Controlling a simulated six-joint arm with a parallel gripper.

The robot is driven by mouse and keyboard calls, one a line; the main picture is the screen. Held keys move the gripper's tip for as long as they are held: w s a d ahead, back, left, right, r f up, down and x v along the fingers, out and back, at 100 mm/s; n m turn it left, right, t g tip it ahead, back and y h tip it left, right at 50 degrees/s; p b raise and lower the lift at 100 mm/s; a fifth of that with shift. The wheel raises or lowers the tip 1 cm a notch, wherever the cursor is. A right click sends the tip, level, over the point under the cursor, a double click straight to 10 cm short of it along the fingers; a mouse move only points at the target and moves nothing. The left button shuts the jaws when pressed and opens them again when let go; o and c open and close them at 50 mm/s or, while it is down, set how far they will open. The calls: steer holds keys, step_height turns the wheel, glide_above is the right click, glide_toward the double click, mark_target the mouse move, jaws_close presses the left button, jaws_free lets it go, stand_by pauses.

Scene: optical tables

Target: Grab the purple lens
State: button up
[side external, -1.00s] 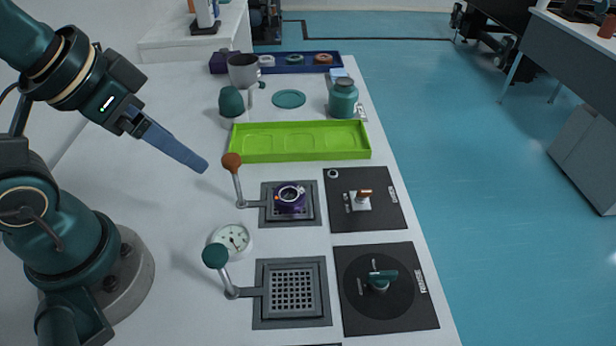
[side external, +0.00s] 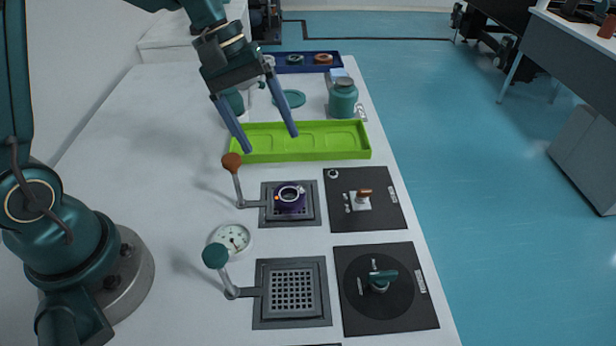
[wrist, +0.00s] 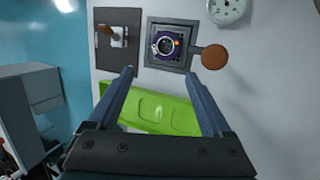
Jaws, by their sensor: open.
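The purple lens (side external: 289,197) is a small purple block with a light ring on top. It sits on a square grey plate (side external: 310,214) in the middle of the table, beside a lever with a brown knob (side external: 232,162). It also shows in the wrist view (wrist: 167,44), beyond my fingertips. My gripper (side external: 270,142) is open and empty, with its two blue fingers spread above the green tray (side external: 360,154). It is apart from the lens, on the tray side of it. In the wrist view my gripper (wrist: 161,72) frames the tray between its fingers.
A lever with a teal knob (side external: 216,255) stands by a grey grid plate (side external: 259,318). A round gauge (side external: 231,238) lies near the brown-knobbed lever. Black plates with a brown handle (side external: 365,191) and a teal handle (side external: 383,278) are to the right. A teal jar (side external: 342,100) stands behind the tray.

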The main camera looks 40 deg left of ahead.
mark_target(286, 192)
steer(key=f+n+h, duration=0.3)
steer(key=a+f+n+g+h, duration=0.1)
steer(key=f+n+h, duration=0.1)
steer(key=n+h, duration=0.1)
steer(key=f+n+h, duration=0.2)
steer(key=f+h, duration=0.1)
steer(key=shift+s+a+f+n, duration=0.15)
steer(key=shift+f+n, duration=0.2)
steer(key=shift+n, duration=0.05)
steer(key=shift+x, duration=2.55)
steer(key=c, duration=1.3)
steer(key=shift+r, duration=0.1)
